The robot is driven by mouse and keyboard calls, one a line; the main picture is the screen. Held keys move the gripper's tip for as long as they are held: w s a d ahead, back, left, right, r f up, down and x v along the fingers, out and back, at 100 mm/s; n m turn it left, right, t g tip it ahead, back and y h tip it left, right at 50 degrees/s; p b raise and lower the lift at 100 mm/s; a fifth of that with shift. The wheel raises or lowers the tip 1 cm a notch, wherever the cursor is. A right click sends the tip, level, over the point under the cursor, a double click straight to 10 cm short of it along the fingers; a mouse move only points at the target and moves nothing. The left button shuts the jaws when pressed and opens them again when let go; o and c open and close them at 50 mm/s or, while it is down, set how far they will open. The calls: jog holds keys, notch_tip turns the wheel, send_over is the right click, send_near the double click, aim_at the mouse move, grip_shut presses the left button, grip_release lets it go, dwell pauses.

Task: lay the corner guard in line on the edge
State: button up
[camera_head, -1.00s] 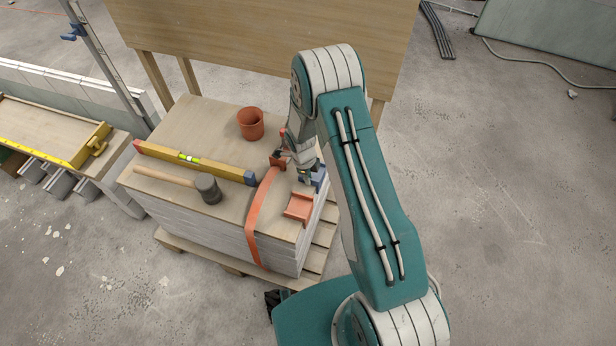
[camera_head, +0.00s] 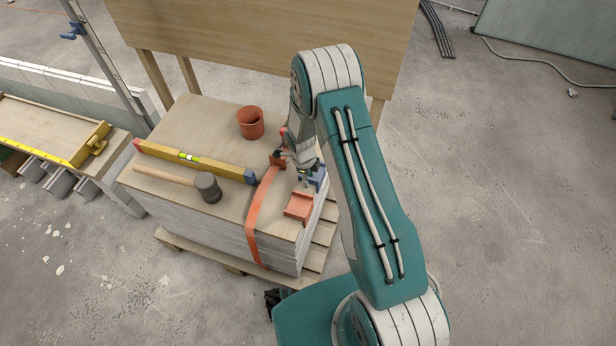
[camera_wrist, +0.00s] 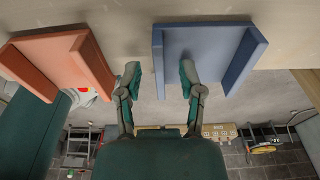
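A blue corner guard (camera_head: 320,179) is on the right edge of the board stack, mostly hidden behind my gripper. In the wrist view the blue guard (camera_wrist: 210,45) has a raised wall on each side. An orange corner guard (camera_head: 299,206) lies nearer on the same edge, and shows at left in the wrist view (camera_wrist: 50,60). My gripper (camera_wrist: 160,78) is open. Its fingers lie either side of the blue guard's left wall in the picture, with gaps; I cannot tell whether they touch. In the head view my gripper (camera_head: 308,172) is over the edge by the blue guard.
An orange strap (camera_head: 260,210) crosses the stack left of the guards. A yellow level (camera_head: 195,162), a mallet (camera_head: 207,187) and a terracotta pot (camera_head: 250,123) rest on the top. An upright wooden panel (camera_head: 260,35) stands behind.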

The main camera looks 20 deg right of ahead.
jog(key=shift+r, duration=0.15)
notch_tip(320, 180, up, 12)
jog(key=a, duration=0.1)
jog(key=shift+w+a+f, duration=0.15)
jog(key=shift+w+f, duration=0.1)
jog(key=shift+w, duration=0.15)
jog(key=shift+r, duration=0.1)
jog(key=s+r+n+t, duration=0.1)
jog(key=s+r+n, duration=0.25)
jog(key=r, duration=0.45)
jog(key=s+d+r+n+t, duration=0.15)
jog(key=r+n, duration=0.25)
jog(key=r, duration=0.4)
jog(key=s+r+n+t, duration=0.1)
jog(key=s+r+n, duration=0.25)
jog(key=r, duration=0.45)
jog(key=s+r+n+t, duration=0.1)
jog(key=s+r+n, duration=0.3)
jog(key=s+n, duration=0.3)
jog(key=s+r+n+t+y, duration=0.1)
jog(key=s+r+n, duration=0.4)
jog(key=s, duration=0.5)
jog(key=shift+s+r+n+t, duration=0.2)
jog(key=shift+n+t, duration=0.25)
jog(key=shift+n, duration=0.45)
